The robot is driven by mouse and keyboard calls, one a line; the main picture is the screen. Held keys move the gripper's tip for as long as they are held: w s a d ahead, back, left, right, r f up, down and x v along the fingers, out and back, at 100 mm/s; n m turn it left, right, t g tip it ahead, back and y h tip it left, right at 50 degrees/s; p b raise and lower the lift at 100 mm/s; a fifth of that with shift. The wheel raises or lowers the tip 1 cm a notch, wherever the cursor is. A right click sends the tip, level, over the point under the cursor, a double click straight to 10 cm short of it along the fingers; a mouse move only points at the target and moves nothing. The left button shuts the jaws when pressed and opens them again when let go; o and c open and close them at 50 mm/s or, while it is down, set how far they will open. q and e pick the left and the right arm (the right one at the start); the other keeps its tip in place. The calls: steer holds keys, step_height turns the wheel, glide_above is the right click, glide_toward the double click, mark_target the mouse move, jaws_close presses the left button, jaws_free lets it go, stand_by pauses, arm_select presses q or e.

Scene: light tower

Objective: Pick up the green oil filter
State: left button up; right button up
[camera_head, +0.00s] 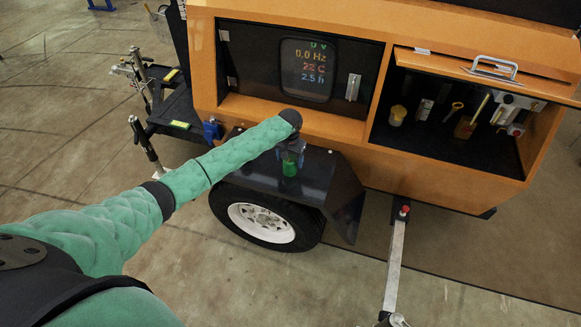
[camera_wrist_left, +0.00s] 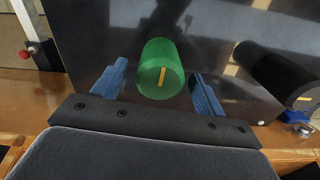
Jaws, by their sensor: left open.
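The green oil filter (camera_head: 289,168) stands on the black fender (camera_head: 262,171) above the trailer's wheel. In the left wrist view the green filter (camera_wrist_left: 157,68) is a cylinder with a yellow mark, lying between the two blue fingers of my left gripper (camera_wrist_left: 160,88). The fingers are apart, with a gap visible on each side of the filter. In the head view my left gripper (camera_head: 291,151) is just above the filter and partly hides it. My right gripper is in neither view.
A dark cylinder (camera_wrist_left: 280,75) lies to the right in the left wrist view. The orange light tower (camera_head: 340,125) rises behind the fender, with a display panel (camera_head: 306,70) and an open compartment (camera_head: 440,140) holding several small items. A metal bar (camera_head: 396,255) extends at the front right.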

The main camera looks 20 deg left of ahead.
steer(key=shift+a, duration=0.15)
arm_select(q)
steer(key=shift+p, duration=0.4)
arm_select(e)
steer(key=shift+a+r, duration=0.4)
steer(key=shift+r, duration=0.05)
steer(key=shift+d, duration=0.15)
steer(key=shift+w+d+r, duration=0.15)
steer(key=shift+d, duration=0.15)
arm_select(q)
steer(key=shift+p, duration=0.4)
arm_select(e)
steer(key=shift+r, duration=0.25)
